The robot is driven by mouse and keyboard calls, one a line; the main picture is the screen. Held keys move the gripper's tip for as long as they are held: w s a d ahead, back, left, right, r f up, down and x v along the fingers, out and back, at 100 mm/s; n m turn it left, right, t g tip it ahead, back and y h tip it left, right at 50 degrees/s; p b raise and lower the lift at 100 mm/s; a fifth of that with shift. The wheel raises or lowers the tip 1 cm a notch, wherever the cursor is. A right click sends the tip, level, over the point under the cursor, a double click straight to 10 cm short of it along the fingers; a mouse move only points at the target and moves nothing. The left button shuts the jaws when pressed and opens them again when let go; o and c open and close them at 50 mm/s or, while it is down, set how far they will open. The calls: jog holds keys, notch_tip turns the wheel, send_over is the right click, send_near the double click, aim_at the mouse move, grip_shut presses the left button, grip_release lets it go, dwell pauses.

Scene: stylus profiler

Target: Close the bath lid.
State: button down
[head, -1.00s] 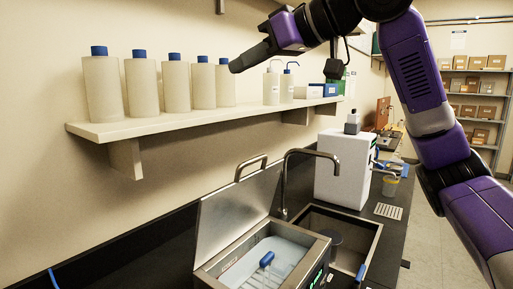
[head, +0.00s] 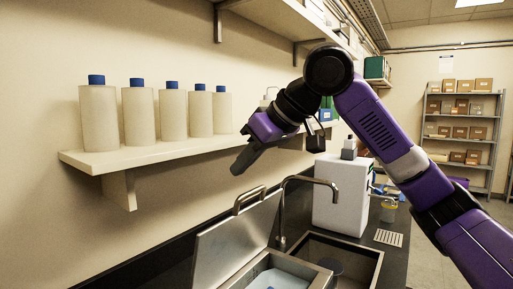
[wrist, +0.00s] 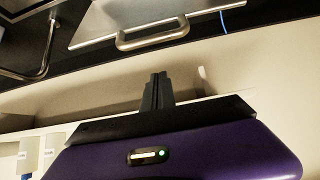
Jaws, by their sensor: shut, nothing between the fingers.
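The bath lid (head: 232,243) is a flat metal panel standing open, tilted up at the back of the bath. Its bar handle (head: 249,199) is on the top edge. The bath (head: 290,272) below shows only its rim and part of the pale inside; the rest is cut off by the frame. My gripper (head: 238,168) is shut and empty, in the air above the lid handle and in front of the shelf. In the wrist view, my gripper (wrist: 157,92) points toward the lid (wrist: 115,18) and its handle (wrist: 152,34), with a gap between.
A wall shelf (head: 150,155) with several blue-capped bottles (head: 138,115) is left of and behind my gripper. A curved faucet (head: 283,210) rises beside the lid, over a sink (head: 345,262). A white machine (head: 338,195) stands farther back on the counter.

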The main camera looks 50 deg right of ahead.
jog(key=shift+s+f, duration=0.8)
jog(key=shift+f, duration=0.2)
jog(key=shift+s+f, duration=0.35)
jog(key=shift+s, duration=0.15)
